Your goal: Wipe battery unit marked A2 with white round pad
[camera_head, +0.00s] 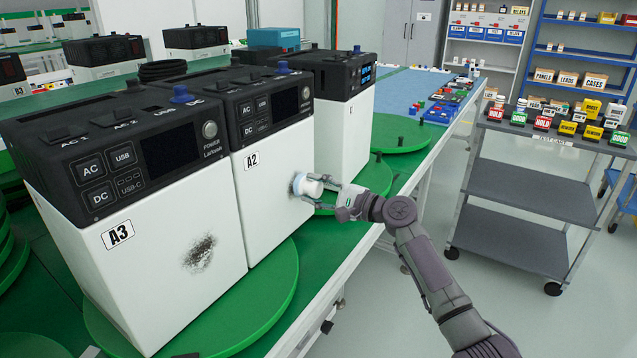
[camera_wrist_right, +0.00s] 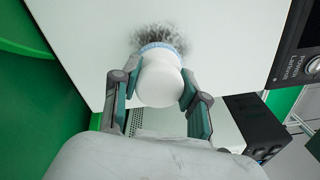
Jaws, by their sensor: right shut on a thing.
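The battery unit marked A2 (camera_head: 276,160) is a white box with a black top, standing between unit A3 and a unit farther back. My right gripper (camera_head: 329,190) is shut on the white round pad (camera_head: 309,187) at the front face of A2. In the right wrist view the pad (camera_wrist_right: 160,78) sits between the two fingers of the gripper (camera_wrist_right: 158,92), its blue-rimmed face at the white panel. A dark smudge (camera_wrist_right: 152,35) shows around the pad's far edge. Whether the pad presses on the panel is hard to tell. My left gripper is not in view.
Unit A3 (camera_head: 165,235) stands at the left with a dark smudge on its front. Green turntables (camera_head: 392,139) carry the units along the green bench. A grey cart (camera_head: 530,190) with labelled blocks stands at the right. Open floor lies between bench and cart.

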